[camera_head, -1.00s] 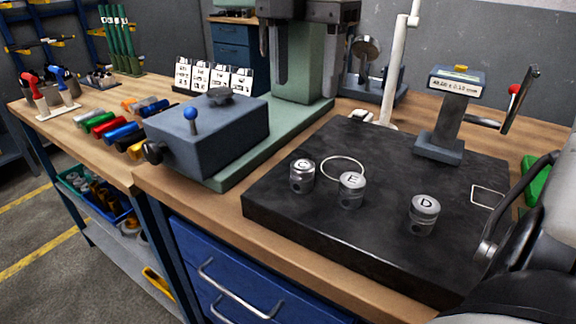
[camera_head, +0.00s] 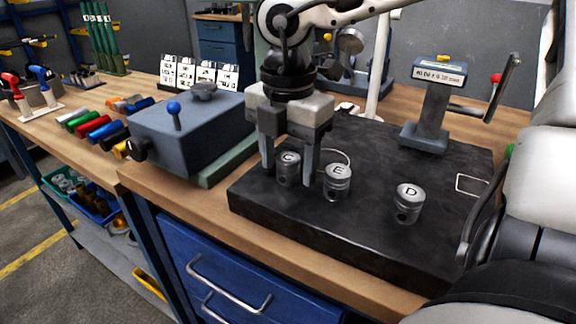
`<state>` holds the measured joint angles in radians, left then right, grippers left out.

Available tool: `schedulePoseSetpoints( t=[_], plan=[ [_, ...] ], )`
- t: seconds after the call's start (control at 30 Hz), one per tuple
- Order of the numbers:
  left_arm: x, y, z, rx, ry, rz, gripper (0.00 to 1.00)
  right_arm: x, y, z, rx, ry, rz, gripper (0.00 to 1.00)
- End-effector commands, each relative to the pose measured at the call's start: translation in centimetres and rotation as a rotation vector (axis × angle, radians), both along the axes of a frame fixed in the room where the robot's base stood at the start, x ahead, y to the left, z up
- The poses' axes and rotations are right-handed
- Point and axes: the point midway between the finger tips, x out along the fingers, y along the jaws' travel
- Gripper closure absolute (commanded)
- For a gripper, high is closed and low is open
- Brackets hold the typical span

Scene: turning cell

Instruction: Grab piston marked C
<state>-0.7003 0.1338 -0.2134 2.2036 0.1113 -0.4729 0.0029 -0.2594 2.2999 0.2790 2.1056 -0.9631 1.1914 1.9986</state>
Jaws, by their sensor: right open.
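The piston marked C (camera_head: 288,171) stands upright on the black surface plate (camera_head: 330,240), near its left side. My right gripper (camera_head: 289,178) points down over it, open, with one finger to the left of the piston and one to the right. The right finger hangs in the gap between this piston and the piston marked E (camera_head: 338,184); I cannot tell whether either finger touches. The piston marked D (camera_head: 408,204) stands apart to the right. My left gripper is out of view.
A grey fixture box with a blue-knobbed lever (camera_head: 190,130) stands left of the plate. A gauge stand with a display (camera_head: 432,105) is at the plate's back right. A white ring outline lies behind piston E and a white rectangle (camera_head: 472,185) at the right. The plate's front is clear.

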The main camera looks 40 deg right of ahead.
Motion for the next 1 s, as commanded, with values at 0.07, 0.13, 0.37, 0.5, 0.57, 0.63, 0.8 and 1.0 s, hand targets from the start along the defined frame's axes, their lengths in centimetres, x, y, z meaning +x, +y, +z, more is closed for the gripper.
schedulePoseSetpoints(
  t=[0.07, 0.13, 0.37, 0.5, 0.57, 0.63, 0.8, 1.0],
  plan=[
    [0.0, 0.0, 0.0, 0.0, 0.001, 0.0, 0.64, 0.0, 0.0, -0.3, 0.0, 0.0, 0.0, 0.42],
    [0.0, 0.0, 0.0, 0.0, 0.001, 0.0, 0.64, 0.0, 0.0, -0.3, -0.001, -0.001, 0.0, 0.42],
    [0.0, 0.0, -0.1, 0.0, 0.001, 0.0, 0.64, 0.0, 0.0, -0.3, -0.001, -0.001, 0.0, 0.76],
    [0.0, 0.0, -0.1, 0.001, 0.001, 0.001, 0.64, 0.0, 0.0, -0.2, -0.001, -0.001, 0.0, 0.93],
    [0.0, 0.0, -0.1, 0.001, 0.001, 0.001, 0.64, 0.0, 0.0, -0.2, -0.001, -0.001, 0.0, 0.93],
    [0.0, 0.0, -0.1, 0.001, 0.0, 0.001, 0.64, 0.0, 0.0, -0.2, -0.001, -0.001, 0.0, 0.93],
    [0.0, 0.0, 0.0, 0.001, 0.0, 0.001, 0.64, 0.0, 0.0, 0.1, -0.001, -0.002, -0.001, 0.93],
    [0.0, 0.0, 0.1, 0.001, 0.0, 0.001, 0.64, 0.1, 0.0, 2.1, -0.002, -0.004, -0.002, 0.93]
  ],
)
